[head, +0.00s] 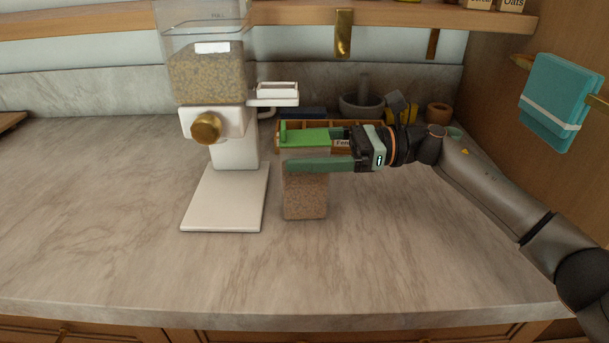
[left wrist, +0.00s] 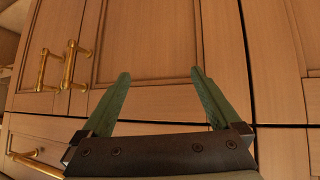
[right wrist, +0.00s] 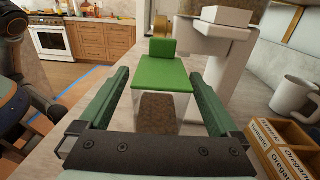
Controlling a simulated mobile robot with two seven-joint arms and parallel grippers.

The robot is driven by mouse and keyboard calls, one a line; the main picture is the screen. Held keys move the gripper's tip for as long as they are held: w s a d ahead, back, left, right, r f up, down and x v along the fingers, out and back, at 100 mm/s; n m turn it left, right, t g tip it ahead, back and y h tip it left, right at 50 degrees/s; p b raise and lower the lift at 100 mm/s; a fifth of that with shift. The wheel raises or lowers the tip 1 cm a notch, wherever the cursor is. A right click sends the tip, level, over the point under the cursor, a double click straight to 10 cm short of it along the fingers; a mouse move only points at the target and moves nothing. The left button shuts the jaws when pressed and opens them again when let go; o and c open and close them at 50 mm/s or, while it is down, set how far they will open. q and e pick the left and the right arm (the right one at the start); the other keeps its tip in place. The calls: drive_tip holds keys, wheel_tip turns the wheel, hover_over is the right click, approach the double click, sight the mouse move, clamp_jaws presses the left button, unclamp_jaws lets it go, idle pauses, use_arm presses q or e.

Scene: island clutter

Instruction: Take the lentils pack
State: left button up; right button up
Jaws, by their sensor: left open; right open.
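A clear pack with brown contents (head: 305,198) and a bright green top (head: 305,137) stands upright on the marble counter; it looks like the lentils pack, though I see no label on it. My right gripper (head: 300,152) reaches in from the right and is open. One finger crosses in front of the pack just below its green top. In the right wrist view the green top (right wrist: 162,74) lies between and ahead of the two fingers, with brown contents (right wrist: 157,112) below. I cannot tell whether the fingers touch it. My left gripper (left wrist: 160,80) is open and empty before cabinet doors.
A white dispenser (head: 232,150) with a brass knob stands close left of the pack. Behind are a wooden spice box (head: 372,125), a grey mortar (head: 361,106) and a white mug (right wrist: 292,95). The front and left of the counter (head: 100,220) are clear.

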clamp_jaws()
idle(0.8)
